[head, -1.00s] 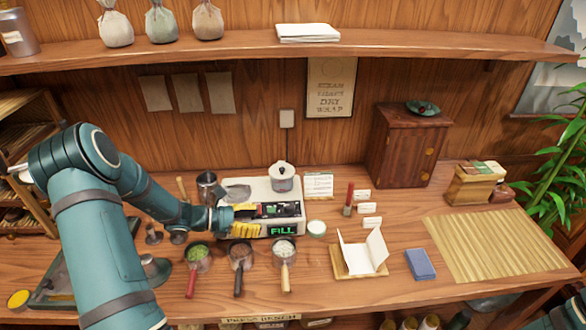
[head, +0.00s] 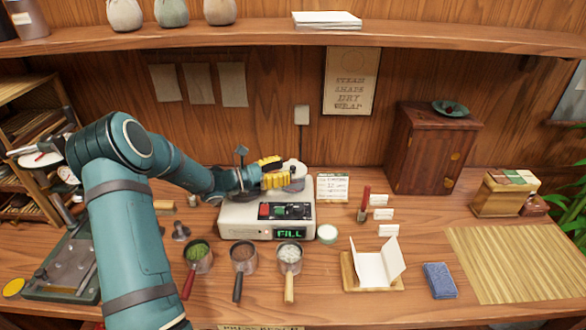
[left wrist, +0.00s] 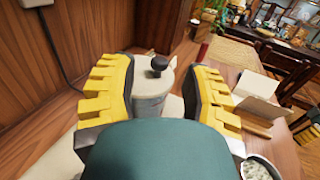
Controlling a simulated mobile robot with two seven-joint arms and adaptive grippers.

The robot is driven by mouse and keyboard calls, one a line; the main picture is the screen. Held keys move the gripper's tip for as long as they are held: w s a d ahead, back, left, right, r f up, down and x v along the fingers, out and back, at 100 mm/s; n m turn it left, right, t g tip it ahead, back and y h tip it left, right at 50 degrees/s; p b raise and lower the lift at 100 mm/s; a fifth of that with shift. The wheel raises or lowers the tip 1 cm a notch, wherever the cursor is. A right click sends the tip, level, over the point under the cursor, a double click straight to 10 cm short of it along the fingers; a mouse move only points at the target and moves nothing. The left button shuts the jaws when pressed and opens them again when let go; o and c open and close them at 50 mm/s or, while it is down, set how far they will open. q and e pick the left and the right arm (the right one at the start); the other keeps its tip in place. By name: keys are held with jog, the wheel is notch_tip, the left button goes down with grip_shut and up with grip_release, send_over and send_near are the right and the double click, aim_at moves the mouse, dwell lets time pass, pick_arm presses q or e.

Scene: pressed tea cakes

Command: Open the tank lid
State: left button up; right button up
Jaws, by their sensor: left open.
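The tank (head: 298,182) is a small pale cylinder on top of the white machine (head: 235,223), whose green display reads FILL. In the left wrist view the tank (left wrist: 150,103) carries its pale lid (left wrist: 140,74) with a round black knob (left wrist: 159,64). The lid sits on the tank. My left gripper (head: 277,171) has yellow fingers and is beside the tank in the head view, partly covering it. In the left wrist view the gripper (left wrist: 162,68) is open, with one finger on each side of the tank and lid. Contact cannot be told. My right gripper is not in view.
Three handled cups (head: 243,258) stand in front of the machine. A wooden cabinet (head: 425,150) stands farther right. A shelf (head: 250,40) spans the wall above.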

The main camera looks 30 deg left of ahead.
aim_at(293, 166)
pick_arm(q)
jog(key=shift+x, duration=1.8)
